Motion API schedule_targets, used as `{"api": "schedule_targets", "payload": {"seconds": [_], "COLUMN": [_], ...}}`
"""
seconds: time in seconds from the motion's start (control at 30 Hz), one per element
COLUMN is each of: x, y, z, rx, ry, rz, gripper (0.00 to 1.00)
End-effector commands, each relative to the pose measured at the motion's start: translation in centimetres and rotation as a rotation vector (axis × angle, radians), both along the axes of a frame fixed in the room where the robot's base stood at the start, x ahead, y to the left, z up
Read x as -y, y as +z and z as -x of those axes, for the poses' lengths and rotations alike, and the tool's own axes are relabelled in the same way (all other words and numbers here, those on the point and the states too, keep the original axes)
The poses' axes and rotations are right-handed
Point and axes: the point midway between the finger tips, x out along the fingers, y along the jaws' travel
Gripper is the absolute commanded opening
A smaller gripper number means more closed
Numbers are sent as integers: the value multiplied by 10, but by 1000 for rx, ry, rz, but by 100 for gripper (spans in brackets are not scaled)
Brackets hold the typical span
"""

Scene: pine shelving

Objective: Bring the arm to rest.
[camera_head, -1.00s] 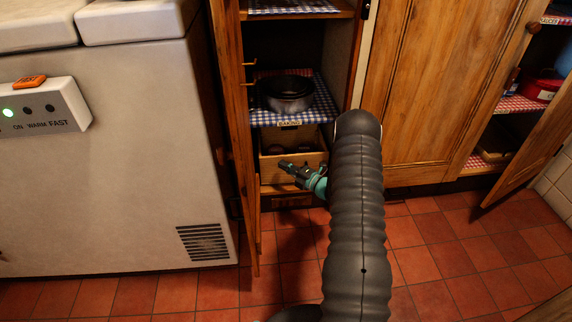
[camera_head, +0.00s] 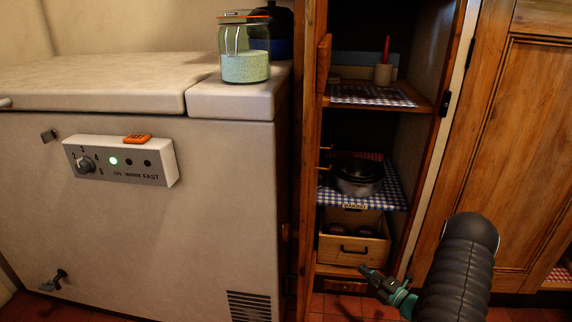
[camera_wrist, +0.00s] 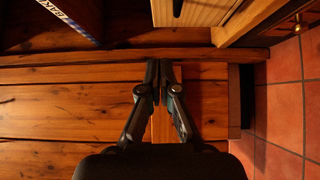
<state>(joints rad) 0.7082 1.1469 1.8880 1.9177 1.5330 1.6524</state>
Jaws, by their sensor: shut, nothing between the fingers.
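My gripper (camera_head: 373,277) shows at the lower right in the head view, pointing left in front of the open cupboard's base. In the wrist view my gripper (camera_wrist: 158,84) has its two fingers together, with nothing between them. The fingers point toward a wooden edge, over pine boards (camera_wrist: 70,108). I cannot tell whether they touch the wood. My dark ribbed arm reaches in from the lower right of the head view.
The open cupboard holds a wooden drawer box (camera_head: 352,255), a pan (camera_head: 358,180) on a checked cloth and a red candle (camera_head: 386,50). A white chest freezer (camera_head: 200,230) stands left, with a glass jar (camera_head: 245,52) on top. Red floor tiles (camera_wrist: 283,110) lie clear at right.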

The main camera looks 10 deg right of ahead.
Motion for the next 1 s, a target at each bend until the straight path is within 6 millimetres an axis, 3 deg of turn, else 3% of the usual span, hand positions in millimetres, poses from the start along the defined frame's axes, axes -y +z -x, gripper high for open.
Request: {"api": "schedule_targets", "payload": {"seconds": [0.17,0.37,0.47,0.7,1.0], "x": [-6,-50,-69,-107,-134], "y": [-9,-37,-35,4,72], "z": [3,44,67,116,172], "rx": [54,127,200,480,935], "ry": [36,266,401,770,1235], "rz": [174,439,569,892,1239], "gripper": [0,0,0,0,0]}}
